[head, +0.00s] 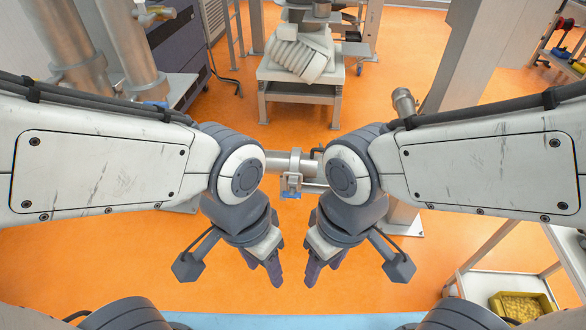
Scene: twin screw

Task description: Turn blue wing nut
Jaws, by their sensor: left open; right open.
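A small blue part (291,194), which looks like the blue wing nut, sits at the lower end of a metal clamp (291,179) on a horizontal pipe (308,165). It is small in the head view, so its wing shape and angle are not clear. My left gripper (272,265) is open and empty, below and left of the clamp in the picture. My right gripper (322,266) is open and empty, below and right of it. Both grippers look apart from the blue part. My forearms hide parts of the pipe on both sides.
Large vertical pipes (130,45) stand at the left, with another small blue part (156,104) near their base. A grey post (444,60) is at the right. A cart holding a yellow bin (522,304) is at lower right. Orange floor is open between.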

